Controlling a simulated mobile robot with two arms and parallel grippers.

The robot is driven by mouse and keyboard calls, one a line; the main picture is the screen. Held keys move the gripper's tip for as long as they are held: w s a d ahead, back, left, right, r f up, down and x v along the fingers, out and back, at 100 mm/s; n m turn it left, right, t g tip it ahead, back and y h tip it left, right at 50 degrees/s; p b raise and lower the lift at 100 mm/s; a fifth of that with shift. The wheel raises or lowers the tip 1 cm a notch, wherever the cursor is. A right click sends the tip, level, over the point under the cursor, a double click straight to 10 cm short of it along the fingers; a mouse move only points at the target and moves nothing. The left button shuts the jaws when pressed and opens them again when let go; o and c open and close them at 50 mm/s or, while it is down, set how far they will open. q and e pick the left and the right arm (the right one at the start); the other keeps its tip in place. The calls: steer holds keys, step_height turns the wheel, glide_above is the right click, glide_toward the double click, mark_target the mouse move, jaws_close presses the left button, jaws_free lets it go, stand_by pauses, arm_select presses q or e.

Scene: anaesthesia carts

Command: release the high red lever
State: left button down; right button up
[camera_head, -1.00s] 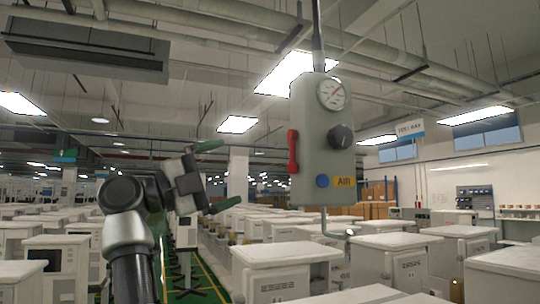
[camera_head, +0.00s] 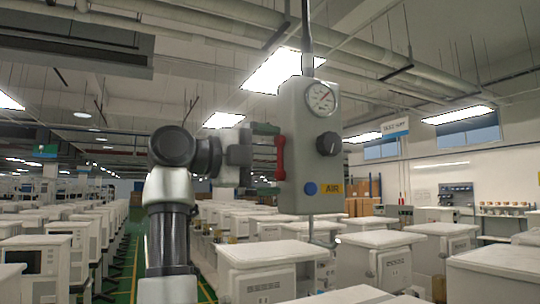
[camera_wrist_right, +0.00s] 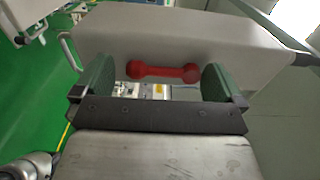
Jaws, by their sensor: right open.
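The red lever (camera_head: 280,158) stands upright on the left side of a grey hanging control box (camera_head: 312,120). The box also carries a gauge, a black knob, a blue button and a yellow AIR label. My right gripper (camera_head: 267,158) is open, with one green finger above and one below the lever's height. In the right wrist view the red lever (camera_wrist_right: 163,72) lies between the two spread green fingers (camera_wrist_right: 162,82), near their tips, with a gap on each side. The grey box (camera_wrist_right: 190,40) fills the space behind it. My left gripper is not in view.
The box hangs from a vertical pole (camera_head: 307,45) from the ceiling. Rows of white carts (camera_head: 265,265) stand below and behind on the green floor. Open air surrounds the box at lever height.

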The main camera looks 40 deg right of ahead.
steer(key=shift+s+d, duration=0.1)
steer(key=shift+d, duration=0.15)
